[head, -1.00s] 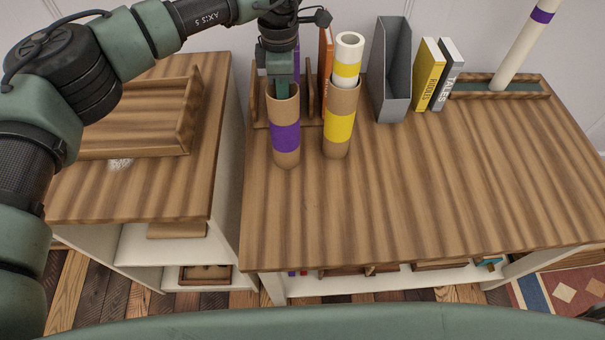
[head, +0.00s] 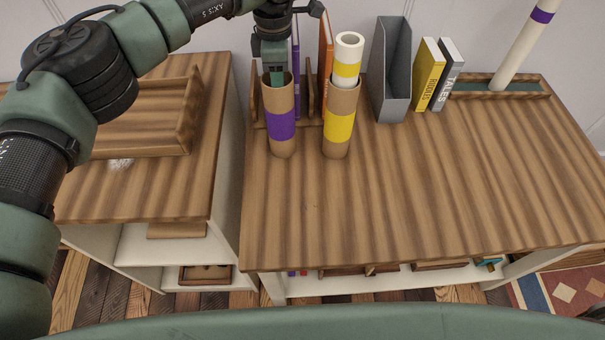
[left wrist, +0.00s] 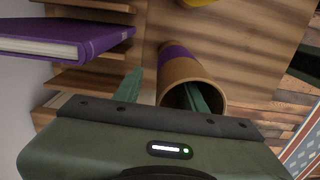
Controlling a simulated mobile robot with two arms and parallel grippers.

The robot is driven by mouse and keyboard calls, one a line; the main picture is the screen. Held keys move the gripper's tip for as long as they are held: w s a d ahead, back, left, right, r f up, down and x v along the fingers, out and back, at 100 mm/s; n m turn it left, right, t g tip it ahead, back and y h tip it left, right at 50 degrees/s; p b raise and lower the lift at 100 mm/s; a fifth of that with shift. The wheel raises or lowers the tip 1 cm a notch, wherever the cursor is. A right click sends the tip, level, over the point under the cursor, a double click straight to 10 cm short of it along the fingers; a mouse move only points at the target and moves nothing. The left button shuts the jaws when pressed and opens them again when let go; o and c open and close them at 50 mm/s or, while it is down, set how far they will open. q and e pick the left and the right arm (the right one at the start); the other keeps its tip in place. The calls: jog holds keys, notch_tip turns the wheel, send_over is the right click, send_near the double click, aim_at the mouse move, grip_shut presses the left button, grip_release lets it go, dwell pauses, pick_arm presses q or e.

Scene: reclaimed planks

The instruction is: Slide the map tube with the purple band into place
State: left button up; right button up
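A cardboard tube with a purple band (head: 281,126) stands open-topped at the table's back left, beside a cardboard tube with a yellow band (head: 339,128). My left gripper (head: 277,78) is above its mouth, pointing down. In the left wrist view the fingers (left wrist: 165,92) are apart, one inside the mouth of the purple-banded tube (left wrist: 188,75) and one outside its wall. A white tube with a purple band (head: 520,45) leans in a long wooden tray (head: 545,90) at the back right. My right gripper is not in view.
A white tube with a yellow band (head: 347,60) stands in the yellow-banded cardboard tube. A wooden rack with purple (head: 296,75) and orange (head: 326,65) books is behind. A grey file holder (head: 391,85) and two books stand right. The table's front is clear.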

pick_arm(q)
notch_tip(320, 180, up, 7)
jog(key=p, duration=0.4)
jog(key=o, duration=0.6)
notch_tip(320, 180, up, 8)
jog(key=shift+f+b, duration=0.1)
jog(key=shift+b, duration=0.4)
